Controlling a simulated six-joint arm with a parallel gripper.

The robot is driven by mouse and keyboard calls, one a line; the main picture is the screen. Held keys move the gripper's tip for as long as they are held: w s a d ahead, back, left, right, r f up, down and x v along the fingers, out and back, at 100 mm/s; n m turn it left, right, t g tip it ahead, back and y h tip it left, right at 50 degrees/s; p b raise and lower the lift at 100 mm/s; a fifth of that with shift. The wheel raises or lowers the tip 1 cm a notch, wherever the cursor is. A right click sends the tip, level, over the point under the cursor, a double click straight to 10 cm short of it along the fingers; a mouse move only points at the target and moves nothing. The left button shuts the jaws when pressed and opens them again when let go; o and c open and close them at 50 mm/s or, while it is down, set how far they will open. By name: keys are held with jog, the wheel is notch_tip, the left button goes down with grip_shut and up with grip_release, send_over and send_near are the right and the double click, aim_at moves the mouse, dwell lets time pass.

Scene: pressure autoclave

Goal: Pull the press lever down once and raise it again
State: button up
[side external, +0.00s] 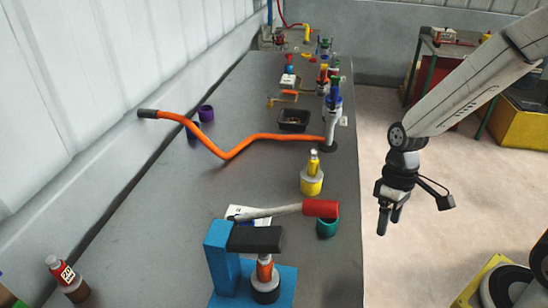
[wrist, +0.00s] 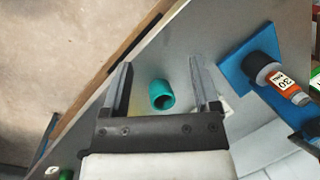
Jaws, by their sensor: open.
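The press has a blue base (side external: 228,300) and post with a black arm (side external: 255,239) at the near end of the bench. Its lever is a grey rod ending in a red handle (side external: 320,208), lying roughly level and pointing right, toward the bench edge. A dark weight with an orange cylinder (side external: 265,268) stands under the black arm. My gripper (side external: 389,222) is open and empty, pointing down to the right of the red handle, apart from it and beyond the bench edge in the picture. In the wrist view the open fingers (wrist: 160,66) frame a teal cup; the red handle is not recognisable there.
The teal cup (side external: 327,228) stands just below the handle. A yellow weight (side external: 311,182) is behind it. An orange hose (side external: 262,138) crosses the bench to a grey stand. A black tray (side external: 293,119) lies farther back. A red-and-brown bottle (side external: 68,280) is at left.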

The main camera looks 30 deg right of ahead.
notch_tip(320, 180, up, 23)
jog(key=n+t+h, duration=0.1)
jog(key=n, duration=0.6)
send_near(331, 203)
jog(key=shift+s+f, duration=0.1)
jog(key=shift+f, duration=1.25)
jog(key=shift+s+a+f, duration=0.15)
jog(key=shift+f, duration=1.1)
jog(key=shift+s+a+f, duration=0.15)
jog(key=shift+f, duration=1.1)
jog(key=shift+s+a+f, duration=0.15)
jog(key=shift+f, duration=1.15)
grip_shut()
